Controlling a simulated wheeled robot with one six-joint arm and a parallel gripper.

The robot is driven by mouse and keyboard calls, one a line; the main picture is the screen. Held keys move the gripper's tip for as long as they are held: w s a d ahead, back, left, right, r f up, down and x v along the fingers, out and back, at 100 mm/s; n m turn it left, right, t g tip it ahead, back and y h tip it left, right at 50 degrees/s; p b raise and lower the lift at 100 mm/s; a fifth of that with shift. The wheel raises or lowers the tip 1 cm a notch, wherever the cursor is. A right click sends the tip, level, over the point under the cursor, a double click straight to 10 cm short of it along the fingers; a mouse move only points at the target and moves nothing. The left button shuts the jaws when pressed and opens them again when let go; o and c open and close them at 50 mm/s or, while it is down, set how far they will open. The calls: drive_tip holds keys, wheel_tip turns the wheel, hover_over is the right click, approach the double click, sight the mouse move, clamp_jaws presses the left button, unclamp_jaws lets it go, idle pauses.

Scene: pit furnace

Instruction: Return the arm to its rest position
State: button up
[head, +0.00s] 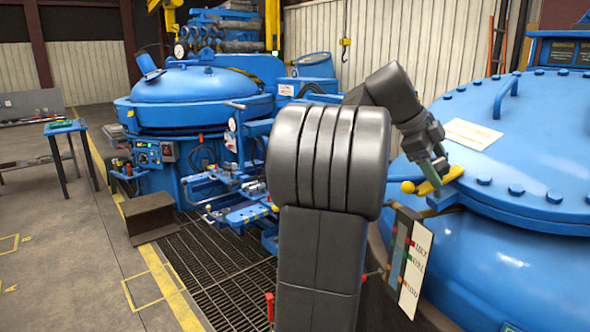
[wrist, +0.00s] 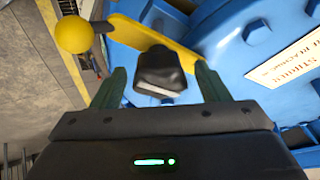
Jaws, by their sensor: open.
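My arm reaches up from the bottom middle of the head view and bends right toward the near blue furnace (head: 490,145). My gripper (head: 440,180) is at the furnace's left rim, beside a yellow handle (head: 435,184) with a round yellow knob (head: 407,187). In the wrist view, my gripper (wrist: 160,85) has its two green fingers apart. The yellow handle (wrist: 125,35) lies just beyond the fingers, with its knob (wrist: 73,34) off to the left. A dark block with a pale end shows between the fingers. I cannot tell whether the fingers touch the handle.
A sign panel (head: 410,262) hangs on the furnace side below my gripper. A second blue furnace (head: 195,100) stands at the back left, with blue clamping gear (head: 240,195) beside it. A brown step (head: 150,215) and a small table (head: 65,127) are at left. Open floor lies front left.

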drive_tip(key=n+t+b, duration=0.1)
drive_tip(key=n, duration=0.2)
drive_tip(key=shift+n+h, duration=0.3)
drive_tip(key=shift+n, duration=0.1)
drive_tip(key=n+t, duration=0.1)
drive_tip(key=n, duration=0.2)
drive_tip(key=shift+s+n+t, duration=0.1)
drive_tip(key=shift+n+t, duration=0.2)
drive_tip(key=n+t, duration=0.1)
drive_tip(key=n, duration=0.3)
drive_tip(key=shift+r+p, duration=0.1)
drive_tip(key=shift+p, duration=0.3)
drive_tip(key=shift+n+t+p, duration=0.6)
drive_tip(key=shift+n+t, duration=0.2)
drive_tip(key=shift+n, duration=0.8)
drive_tip(key=shift+a, duration=0.1)
